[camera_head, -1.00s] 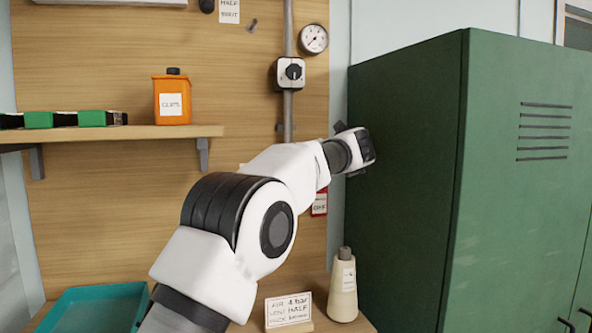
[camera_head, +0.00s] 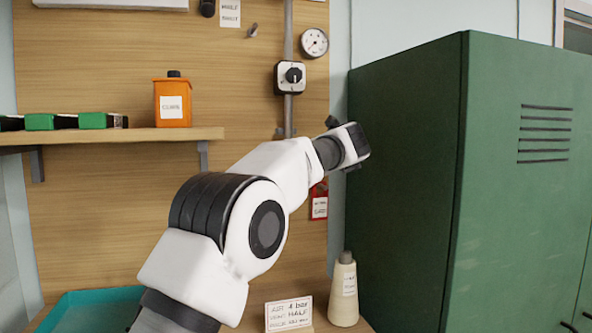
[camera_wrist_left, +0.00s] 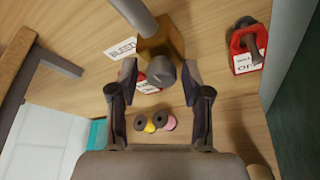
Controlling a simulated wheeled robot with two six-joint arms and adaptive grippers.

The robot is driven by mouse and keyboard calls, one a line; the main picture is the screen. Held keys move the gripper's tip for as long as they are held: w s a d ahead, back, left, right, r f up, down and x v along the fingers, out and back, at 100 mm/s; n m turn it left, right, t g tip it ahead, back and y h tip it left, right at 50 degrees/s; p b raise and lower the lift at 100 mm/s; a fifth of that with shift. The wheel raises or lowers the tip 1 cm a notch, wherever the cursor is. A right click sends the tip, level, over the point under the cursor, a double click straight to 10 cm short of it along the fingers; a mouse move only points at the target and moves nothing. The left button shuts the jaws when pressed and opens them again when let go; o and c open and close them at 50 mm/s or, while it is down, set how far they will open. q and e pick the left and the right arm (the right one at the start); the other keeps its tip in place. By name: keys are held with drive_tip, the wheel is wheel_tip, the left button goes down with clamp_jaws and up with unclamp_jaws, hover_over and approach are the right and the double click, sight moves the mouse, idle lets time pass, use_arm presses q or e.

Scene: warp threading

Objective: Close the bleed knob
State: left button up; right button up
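In the left wrist view the bleed knob (camera_wrist_left: 160,74) is a grey round knob on a brass block (camera_wrist_left: 158,42), beside a white "BLEED" label (camera_wrist_left: 121,48). My left gripper (camera_wrist_left: 160,78) is open, with one finger on each side of the knob in the picture. I cannot tell whether either finger touches it. In the head view my left arm reaches toward the wall board; its fingers and the bleed knob are hidden there. My right gripper is in neither view.
A red tag (camera_wrist_left: 246,50) hangs beside the brass block. Yellow (camera_wrist_left: 149,127) and pink (camera_wrist_left: 169,122) spools lie below. A green cabinet (camera_head: 405,190) stands close right of my wrist. A dial box (camera_head: 290,90), gauge (camera_head: 314,43) and shelf (camera_head: 150,135) are on the board.

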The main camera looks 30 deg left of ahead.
use_arm(q)
drive_tip(key=shift+f, duration=0.15)
drive_tip(key=v, duration=1.2)
drive_tip(key=shift+a, duration=0.1)
